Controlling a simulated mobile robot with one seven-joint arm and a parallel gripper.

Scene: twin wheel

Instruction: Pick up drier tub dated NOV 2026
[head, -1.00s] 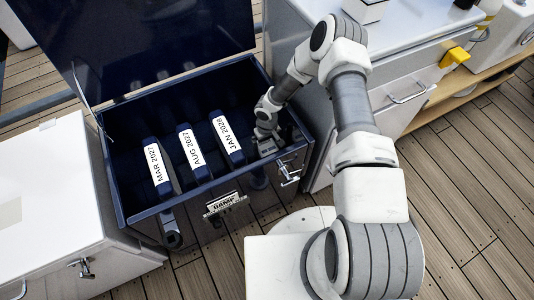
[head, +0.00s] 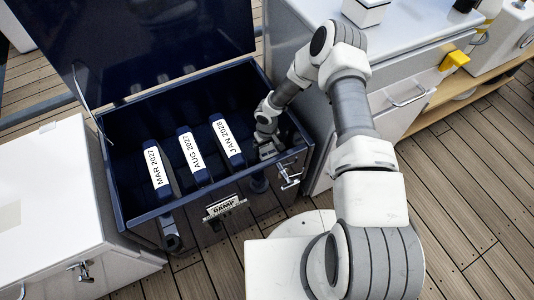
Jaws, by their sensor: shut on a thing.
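An open dark blue chest (head: 200,186) holds upright dark tubs with white date labels. The tub dated MAR 2027 (head: 157,166) is at the left, AUG 2027 (head: 191,152) is in the middle, and JAN 2028 (head: 226,138) is to their right. No label reading NOV 2026 is in sight. My gripper (head: 267,149) is low inside the right end of the chest, right of the JAN 2028 tub. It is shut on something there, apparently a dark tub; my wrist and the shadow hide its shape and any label.
The chest's lid (head: 160,45) stands open at the back. A white cabinet (head: 50,185) stands close on the left. A light counter (head: 405,45) with a white box (head: 365,12) stands on the right. Wooden deck (head: 470,190) is clear at the lower right.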

